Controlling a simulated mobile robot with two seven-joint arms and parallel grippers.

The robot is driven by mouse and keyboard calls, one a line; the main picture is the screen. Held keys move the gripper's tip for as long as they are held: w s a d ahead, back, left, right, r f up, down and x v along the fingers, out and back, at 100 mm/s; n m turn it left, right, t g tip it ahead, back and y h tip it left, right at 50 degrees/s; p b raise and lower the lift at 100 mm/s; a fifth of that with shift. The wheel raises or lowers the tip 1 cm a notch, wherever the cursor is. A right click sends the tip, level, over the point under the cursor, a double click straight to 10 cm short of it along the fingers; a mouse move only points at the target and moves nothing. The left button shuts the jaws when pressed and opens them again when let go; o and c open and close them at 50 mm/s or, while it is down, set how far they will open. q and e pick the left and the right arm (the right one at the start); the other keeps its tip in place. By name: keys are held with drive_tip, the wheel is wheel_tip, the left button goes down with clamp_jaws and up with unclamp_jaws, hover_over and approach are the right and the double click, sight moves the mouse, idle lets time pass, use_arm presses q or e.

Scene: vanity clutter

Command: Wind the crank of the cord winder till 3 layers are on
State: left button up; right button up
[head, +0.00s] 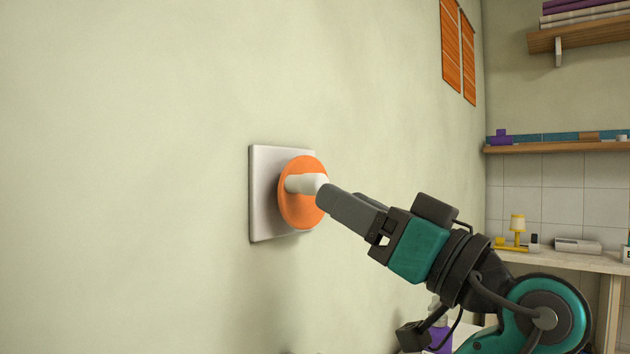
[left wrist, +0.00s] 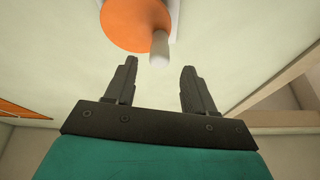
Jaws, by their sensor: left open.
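The cord winder is on the wall: a white square plate (head: 266,215) with an orange disc (head: 297,212) in front of it. A white crank handle (head: 303,184) sticks out from the disc. In the left wrist view the disc (left wrist: 133,22) is at the top, with the handle (left wrist: 159,48) pointing at the gap between the fingers. My left gripper (head: 324,196) is open, its fingertips at the handle's outer end. In the left wrist view the gripper (left wrist: 159,66) shows both fingers apart with nothing clamped. I cannot make out any cord. My right gripper is not in view.
Orange slatted panels (head: 458,52) hang higher on the same wall. A purple bottle (head: 440,335) is partly hidden below my arm. The wall left of the winder is bare.

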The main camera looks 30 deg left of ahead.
sight(315, 185)
use_arm(q)
drive_tip(key=x, duration=0.6)
drive_tip(key=shift+a+r, duration=0.1)
drive_tip(key=shift+a, duration=0.2)
